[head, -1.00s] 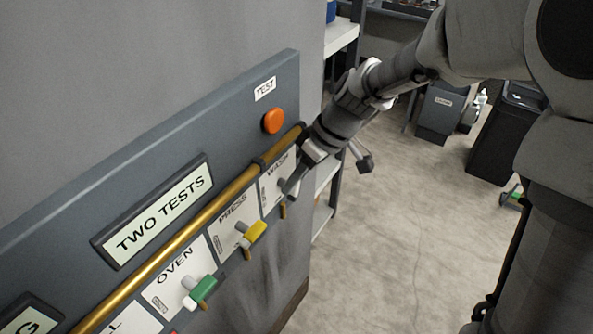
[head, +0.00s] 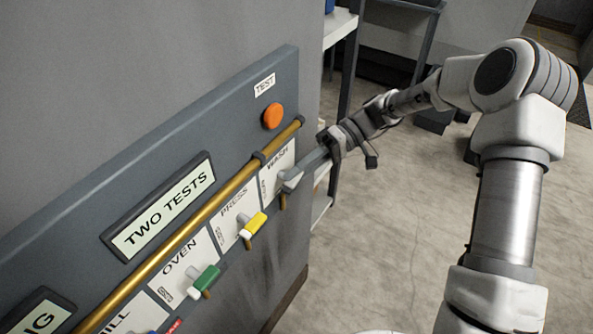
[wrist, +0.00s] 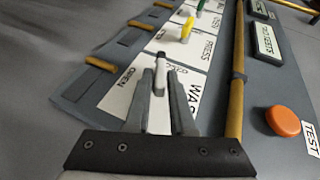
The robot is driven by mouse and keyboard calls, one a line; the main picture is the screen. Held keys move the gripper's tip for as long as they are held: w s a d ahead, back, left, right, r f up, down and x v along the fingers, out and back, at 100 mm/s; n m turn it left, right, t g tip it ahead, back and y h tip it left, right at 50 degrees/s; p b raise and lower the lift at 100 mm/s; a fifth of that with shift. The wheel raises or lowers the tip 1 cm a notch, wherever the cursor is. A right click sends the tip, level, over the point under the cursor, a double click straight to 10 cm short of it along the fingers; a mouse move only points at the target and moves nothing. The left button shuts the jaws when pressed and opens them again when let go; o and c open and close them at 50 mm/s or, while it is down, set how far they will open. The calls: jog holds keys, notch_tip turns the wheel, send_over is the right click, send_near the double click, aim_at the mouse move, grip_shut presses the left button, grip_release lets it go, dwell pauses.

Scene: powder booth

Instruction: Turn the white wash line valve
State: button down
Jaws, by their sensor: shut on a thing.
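The white wash line valve (wrist: 160,75) is a small white lever on the WASH plate (wrist: 190,90), at the far end of the row of valves. In the head view the WASH plate (head: 272,171) is at the panel's right end, and the valve there is largely hidden by my gripper (head: 294,174). In the wrist view my gripper (wrist: 160,88) has its two grey fingers on either side of the white lever, shut on it. The lever's tip sticks out beyond the fingers.
A brass pipe (head: 190,225) runs above the valve plates. An orange TEST button (head: 272,116) sits just above its end. The yellow PRESS valve (head: 254,224) and green OVEN valve (head: 206,279) are nearby. Open floor (head: 390,240) lies right of the panel.

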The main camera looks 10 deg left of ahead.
jog(key=g+y, duration=0.1)
jog(key=m+g+y+b, duration=0.1)
jog(key=shift+f+g+y, duration=0.3)
jog(key=shift+f+g, duration=0.1)
dwell(0.3)
jog(key=c, duration=0.9)
grip_release()
jog(key=shift+w+d, duration=0.15)
